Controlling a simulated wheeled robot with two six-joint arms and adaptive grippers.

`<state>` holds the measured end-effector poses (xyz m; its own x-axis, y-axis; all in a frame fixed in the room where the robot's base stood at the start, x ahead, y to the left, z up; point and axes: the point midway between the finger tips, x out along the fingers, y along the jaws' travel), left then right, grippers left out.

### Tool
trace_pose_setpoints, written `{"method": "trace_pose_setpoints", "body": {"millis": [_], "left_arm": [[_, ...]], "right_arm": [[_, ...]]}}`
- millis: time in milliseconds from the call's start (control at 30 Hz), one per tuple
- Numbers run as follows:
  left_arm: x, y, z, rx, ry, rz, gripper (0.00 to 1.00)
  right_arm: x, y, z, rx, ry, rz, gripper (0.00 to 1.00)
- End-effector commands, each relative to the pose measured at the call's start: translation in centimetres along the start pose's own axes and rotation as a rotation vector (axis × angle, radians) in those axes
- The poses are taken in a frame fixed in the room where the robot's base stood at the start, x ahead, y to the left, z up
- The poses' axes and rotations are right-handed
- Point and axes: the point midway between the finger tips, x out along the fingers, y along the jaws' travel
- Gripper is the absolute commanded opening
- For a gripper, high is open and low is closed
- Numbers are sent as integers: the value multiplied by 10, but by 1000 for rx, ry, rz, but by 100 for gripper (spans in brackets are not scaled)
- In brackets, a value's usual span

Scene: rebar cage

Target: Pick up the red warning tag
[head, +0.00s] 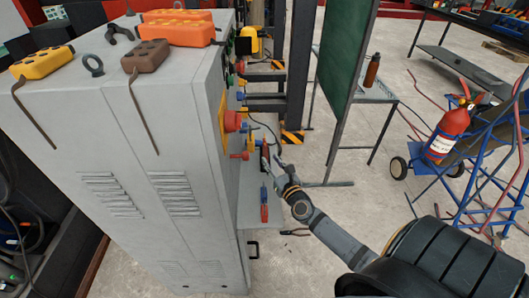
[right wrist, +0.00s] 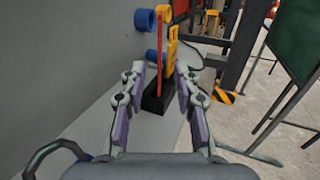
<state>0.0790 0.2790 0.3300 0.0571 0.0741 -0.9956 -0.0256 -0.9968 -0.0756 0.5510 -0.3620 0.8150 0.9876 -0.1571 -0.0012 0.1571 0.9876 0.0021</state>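A thin red upright piece (right wrist: 163,42), seen nearly edge-on, is probably the red warning tag; I cannot read any marking on it. It stands at a black block (right wrist: 155,98) on a grey shelf, beside a yellow-orange piece (right wrist: 172,45). My right gripper (right wrist: 160,88) is open, its two fingers on either side of the black block and the lower end of the red piece, with gaps showing. In the head view, my right gripper (head: 272,161) is beside the cabinet's front, above the shelf. My left gripper is not in view.
The grey cabinet (head: 150,130) stands close on the left, with knobs and a red button (head: 232,120) jutting from its front. A red-handled tool (head: 264,204) is at the shelf (head: 258,220). A green board (head: 345,60) and a trolley with a fire extinguisher (head: 447,135) stand right.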

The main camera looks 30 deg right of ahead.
Motion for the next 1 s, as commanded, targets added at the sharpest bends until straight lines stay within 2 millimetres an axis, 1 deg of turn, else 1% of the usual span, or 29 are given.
{"method": "trace_pose_setpoints", "body": {"millis": [167, 200, 267, 400, 500, 600, 733, 767, 900, 1000], "left_arm": [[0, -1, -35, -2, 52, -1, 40], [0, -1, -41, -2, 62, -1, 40], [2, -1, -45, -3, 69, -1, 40], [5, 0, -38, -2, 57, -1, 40], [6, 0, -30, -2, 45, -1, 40], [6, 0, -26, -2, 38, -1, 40], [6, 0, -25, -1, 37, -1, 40], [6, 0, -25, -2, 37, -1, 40], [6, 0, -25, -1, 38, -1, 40], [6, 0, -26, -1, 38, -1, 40]], "right_arm": [[6, 0, -1, -1, 1, 0, 31], [10, 0, -1, -1, 0, 0, 31], [19, 0, -3, -1, -1, -1, 31], [44, 1, -6, -1, -2, -1, 31], [54, 1, -6, -2, 0, 0, 31], [56, 1, -6, -2, 1, 1, 31], [56, 1, -6, -2, 1, 1, 31], [56, 1, -6, -2, 1, 1, 30], [56, 1, -6, -2, 1, 1, 11], [56, 1, -6, -2, 1, 1, 0]]}}
